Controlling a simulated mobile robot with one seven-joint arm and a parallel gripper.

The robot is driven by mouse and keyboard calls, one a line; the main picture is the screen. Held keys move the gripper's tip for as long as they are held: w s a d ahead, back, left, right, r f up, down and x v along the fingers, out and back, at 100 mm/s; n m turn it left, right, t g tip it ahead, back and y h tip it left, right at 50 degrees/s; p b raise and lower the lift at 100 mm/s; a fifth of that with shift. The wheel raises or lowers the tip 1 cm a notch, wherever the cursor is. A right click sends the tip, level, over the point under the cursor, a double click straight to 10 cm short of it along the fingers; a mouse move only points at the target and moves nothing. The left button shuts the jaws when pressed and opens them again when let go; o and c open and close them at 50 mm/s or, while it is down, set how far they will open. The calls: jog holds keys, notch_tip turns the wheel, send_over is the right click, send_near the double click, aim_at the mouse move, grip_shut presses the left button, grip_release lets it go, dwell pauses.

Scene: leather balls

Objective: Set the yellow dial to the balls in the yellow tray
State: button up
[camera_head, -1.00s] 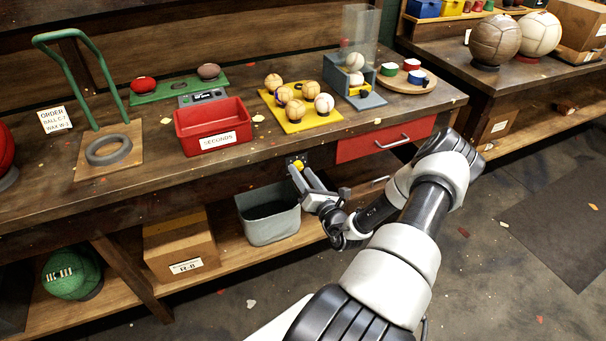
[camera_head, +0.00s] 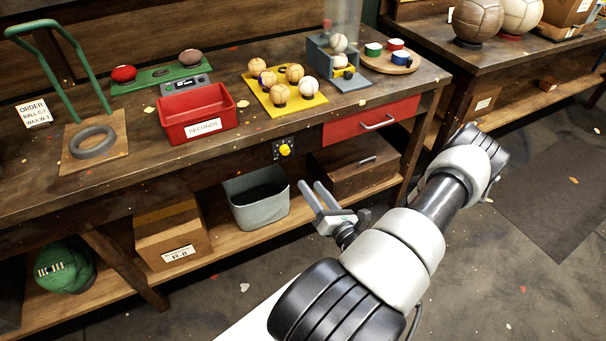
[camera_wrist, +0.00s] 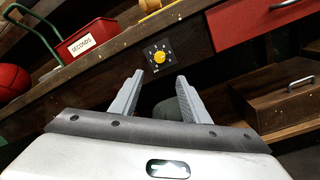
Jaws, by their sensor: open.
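The yellow dial (camera_head: 285,150) is a round knob on a dark plate on the bench's front edge. In the wrist view the dial (camera_wrist: 159,57) has small pale marks around it, too small to read; I cannot tell its setting. The yellow tray (camera_head: 296,106) lies on the bench top above the dial and bears several balls, mostly tan, with a whiter one (camera_head: 309,87) at its right. My gripper (camera_head: 311,184) is open and empty, in front of and below the dial, not touching it. In the wrist view my gripper (camera_wrist: 160,76) has the dial just beyond its fingertips.
A red SECONDS bin (camera_head: 197,117) stands left of the tray, and a grey dispenser (camera_head: 345,78) stands right of it. A red drawer (camera_head: 369,122) is right of the dial. A grey bin (camera_head: 257,197) and a wooden box (camera_head: 362,167) sit on the lower shelf.

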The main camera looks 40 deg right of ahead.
jog(key=shift+v, duration=1.5)
